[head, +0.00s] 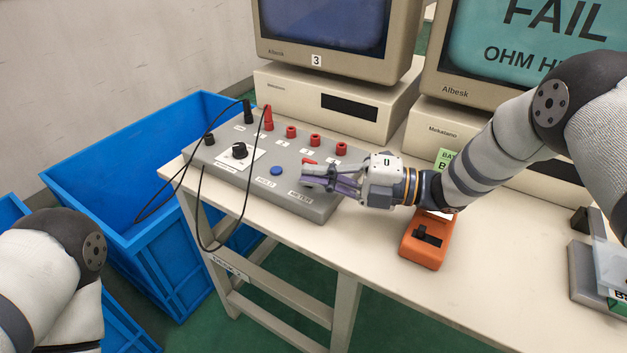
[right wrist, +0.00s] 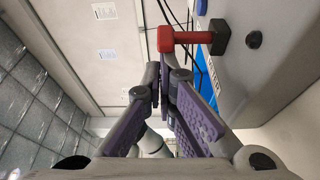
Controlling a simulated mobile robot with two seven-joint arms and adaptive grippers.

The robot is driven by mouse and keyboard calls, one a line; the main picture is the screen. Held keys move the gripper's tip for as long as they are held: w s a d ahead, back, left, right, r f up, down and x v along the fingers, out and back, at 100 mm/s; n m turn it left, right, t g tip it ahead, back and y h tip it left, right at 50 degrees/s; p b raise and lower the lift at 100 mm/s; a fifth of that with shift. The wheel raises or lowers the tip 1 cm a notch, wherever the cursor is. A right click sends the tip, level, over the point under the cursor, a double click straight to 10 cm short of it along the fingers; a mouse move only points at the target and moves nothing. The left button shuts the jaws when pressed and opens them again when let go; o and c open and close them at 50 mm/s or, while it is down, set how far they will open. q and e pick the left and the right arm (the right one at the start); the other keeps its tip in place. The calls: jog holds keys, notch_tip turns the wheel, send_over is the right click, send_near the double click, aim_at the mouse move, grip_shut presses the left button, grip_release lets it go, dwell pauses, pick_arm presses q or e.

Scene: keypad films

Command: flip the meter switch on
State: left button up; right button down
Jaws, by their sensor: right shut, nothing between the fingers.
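The grey meter box (head: 225,155) sits at the left end of the desk, with a METER label near its front right corner. The meter switch is a red-capped lever (right wrist: 190,38) on a dark base in the right wrist view; a red piece (head: 310,161) shows just behind my fingers in the head view. My right gripper (head: 310,179) is shut and empty over the box's right part. Its fingertips (right wrist: 166,72) are close beside the red cap; I cannot tell if they touch. My left gripper is out of view; only its arm shows.
Monitors stand behind, one reading FAIL (head: 552,18). Blue crates (head: 120,230) are at left.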

jog(key=m, duration=0.1)
jog(key=w+m, duration=0.1)
jog(key=shift+d+r+m+y, duration=0.1)
jog(key=shift+d+m+y, duration=0.2)
jog(key=shift+d+y, duration=0.1)
jog(key=shift+w+d+r+t, duration=0.1)
jog(key=shift+w+r+t, duration=0.1)
jog(key=shift+t, duration=0.1)
notch_tip(320, 180, up, 10)
